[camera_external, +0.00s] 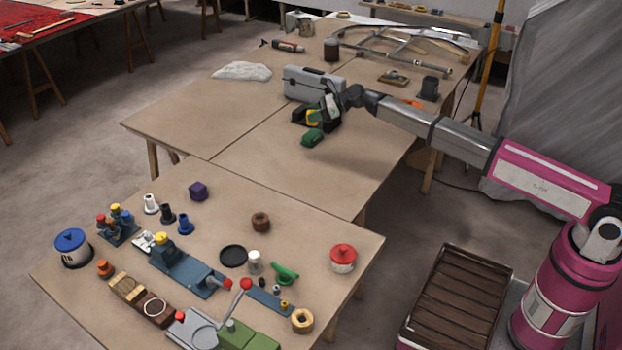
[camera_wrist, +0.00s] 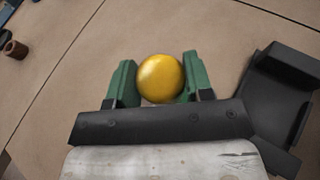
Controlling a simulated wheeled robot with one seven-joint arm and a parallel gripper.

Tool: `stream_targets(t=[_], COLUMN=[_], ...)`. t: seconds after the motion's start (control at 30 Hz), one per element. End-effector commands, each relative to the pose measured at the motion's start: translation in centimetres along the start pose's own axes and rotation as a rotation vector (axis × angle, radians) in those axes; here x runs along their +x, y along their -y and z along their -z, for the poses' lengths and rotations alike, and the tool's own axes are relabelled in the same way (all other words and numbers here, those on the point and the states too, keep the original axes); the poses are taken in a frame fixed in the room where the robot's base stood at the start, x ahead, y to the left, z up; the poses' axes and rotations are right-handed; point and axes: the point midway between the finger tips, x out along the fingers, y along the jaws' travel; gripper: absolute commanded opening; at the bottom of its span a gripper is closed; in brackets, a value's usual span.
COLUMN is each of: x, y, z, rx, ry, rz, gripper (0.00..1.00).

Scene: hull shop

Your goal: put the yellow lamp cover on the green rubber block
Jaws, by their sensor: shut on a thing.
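The yellow lamp cover (camera_wrist: 160,78) shows as a smooth round dome between the two green fingers of my gripper (camera_wrist: 158,82) in the wrist view. My gripper is shut on it, with a finger on each side.
A grey case (camera_external: 313,83) stands close behind my gripper. The near table holds many small parts, including a blue fixture (camera_external: 190,275), a green curved piece (camera_external: 285,273) and a red-lidded pot (camera_external: 343,258). The far table's near half (camera_external: 330,180) is mostly clear.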

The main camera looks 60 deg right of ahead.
Motion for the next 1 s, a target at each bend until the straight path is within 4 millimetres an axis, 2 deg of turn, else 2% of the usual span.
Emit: stream_targets(t=[0.03, 0.17, 0.27, 0.57, 0.93, 0.97, 1.0], x=[0.2, 0.2, 0.3, 1.7, 1.8, 1.8, 1.8], y=[0.7, 1.5, 1.6, 1.6, 1.6, 1.6, 1.6], z=[0.3, 0.9, 1.3, 4.6, 4.9, 4.9, 4.9], rx=[0.0, 0.0, 0.001, 0.002, 0.0, 0.0, 0.0], ry=[0.0, 0.001, 0.0, -0.001, 0.0, 0.0, 0.0], rz=[0.0, 0.0, -0.001, 0.001, 0.001, 0.001, 0.001], gripper=[0.25, 0.25, 0.25, 0.25, 0.25, 0.5, 0.63])
